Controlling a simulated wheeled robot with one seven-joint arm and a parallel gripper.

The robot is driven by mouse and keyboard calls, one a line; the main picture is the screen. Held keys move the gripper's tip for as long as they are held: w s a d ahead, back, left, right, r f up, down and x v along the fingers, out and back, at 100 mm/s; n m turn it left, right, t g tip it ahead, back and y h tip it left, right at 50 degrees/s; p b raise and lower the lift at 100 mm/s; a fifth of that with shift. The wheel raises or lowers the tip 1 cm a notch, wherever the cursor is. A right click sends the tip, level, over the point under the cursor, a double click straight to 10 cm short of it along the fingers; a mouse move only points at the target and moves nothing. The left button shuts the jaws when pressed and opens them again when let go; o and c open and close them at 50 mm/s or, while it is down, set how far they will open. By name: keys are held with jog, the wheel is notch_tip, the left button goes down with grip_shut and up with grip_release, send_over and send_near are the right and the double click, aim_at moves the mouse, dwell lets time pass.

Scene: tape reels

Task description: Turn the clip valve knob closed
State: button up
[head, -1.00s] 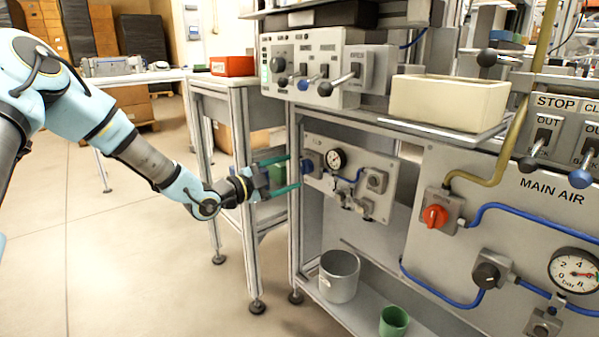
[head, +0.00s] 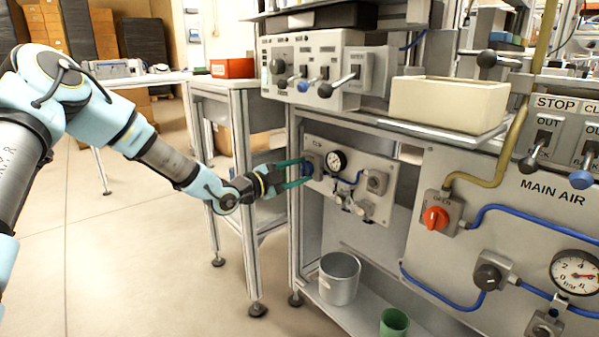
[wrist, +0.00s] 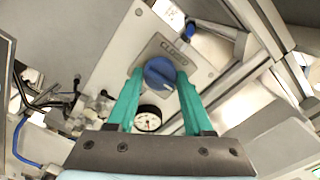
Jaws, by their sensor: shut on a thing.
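The blue clip valve knob (wrist: 160,72) sits on a grey plate of the small panel (head: 378,205). A label reading "CLOSED" (wrist: 171,48) lies just beyond it in the wrist view. My gripper (wrist: 160,80) has one teal finger on each side of the knob, shut on it. In the head view my gripper (head: 308,172) reaches the panel's left end from the left, and the knob (head: 307,168) is largely covered by the fingers. I cannot tell which way the knob points.
A pressure gauge (head: 337,160) sits beside the knob on the same panel. A frame post (head: 295,225) stands close to my gripper. A grey cup (head: 339,280) and a green cup (head: 393,322) stand on the shelf below. Open floor lies to the left.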

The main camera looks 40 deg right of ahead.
grip_shut()
jog(key=shift+n, duration=0.3)
jog(key=n+p, duration=0.1)
jog(key=n, duration=0.3)
jog(key=shift+r+p, duration=0.1)
jog(key=shift+p, duration=0.2)
jog(key=n+p, duration=0.1)
jog(key=n, duration=0.4)
jog(key=shift+p, duration=0.3)
jog(key=n+p, duration=0.1)
jog(key=n, duration=0.3)
jog(key=shift+p, duration=0.35)
jog(key=shift+n+p, duration=0.55)
jog(key=shift+n, duration=1.55)
